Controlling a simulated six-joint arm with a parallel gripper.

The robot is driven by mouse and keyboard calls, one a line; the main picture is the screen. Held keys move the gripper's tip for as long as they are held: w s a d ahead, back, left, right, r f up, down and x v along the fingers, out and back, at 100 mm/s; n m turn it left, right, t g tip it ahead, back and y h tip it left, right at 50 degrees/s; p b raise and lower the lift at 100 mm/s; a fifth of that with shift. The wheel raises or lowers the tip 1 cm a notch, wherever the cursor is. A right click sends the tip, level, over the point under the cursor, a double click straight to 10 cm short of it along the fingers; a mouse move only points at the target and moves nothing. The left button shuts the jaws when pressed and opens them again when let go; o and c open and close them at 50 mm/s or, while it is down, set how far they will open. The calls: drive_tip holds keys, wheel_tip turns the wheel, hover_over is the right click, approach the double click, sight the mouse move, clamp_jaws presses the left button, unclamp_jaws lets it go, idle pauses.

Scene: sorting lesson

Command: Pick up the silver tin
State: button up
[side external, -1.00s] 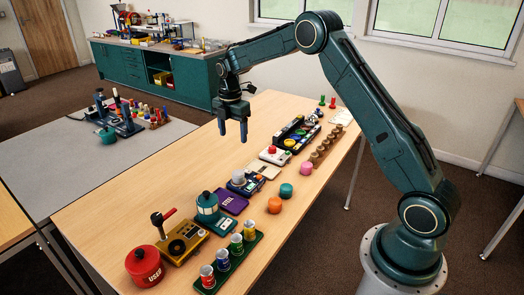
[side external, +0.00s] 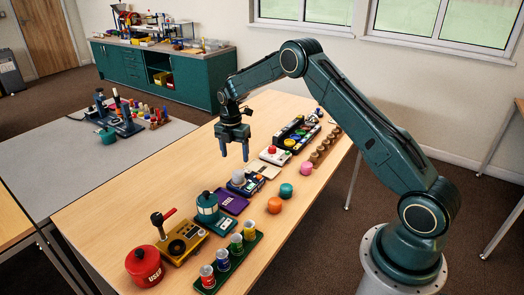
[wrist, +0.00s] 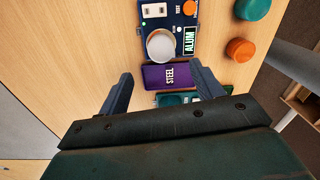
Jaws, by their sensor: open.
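The silver tin (side external: 238,177) is a short round can standing on a navy blue device (side external: 246,189) in the middle of the row on the table. In the wrist view, the tin (wrist: 160,45) shows from above beside a label reading "ALUM". My gripper (side external: 234,156) is open and empty, in the air above the table near the tin. In the wrist view my gripper (wrist: 160,73) has its fingers on either side of a purple plate (wrist: 168,77) reading "STEEL", with the tin just beyond the fingertips.
An orange round piece (side external: 274,205) and a teal one (side external: 286,190) lie right of the tin. A teal lantern-like object (side external: 207,208), a yellow device (side external: 185,240) and a red pot (side external: 144,266) stand nearer the camera. The table (side external: 150,190) left of the row is bare.

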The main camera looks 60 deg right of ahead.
sight(238, 172)
drive_tip(key=shift+s+f, duration=0.1)
drive_tip(key=shift+f, duration=1.9)
drive_tip(key=shift+s+d+f, duration=0.1)
drive_tip(key=shift+s+f, duration=0.05)
drive_tip(key=shift+f, duration=1.15)
drive_tip(key=shift+s+f, duration=0.1)
drive_tip(key=shift+f, duration=1.15)
drive_tip(key=c, duration=1.2)
drive_tip(key=shift+o, duration=0.2)
drive_tip(key=shift+r, duration=0.15)
wheel_tip(238, 172, up, 20)
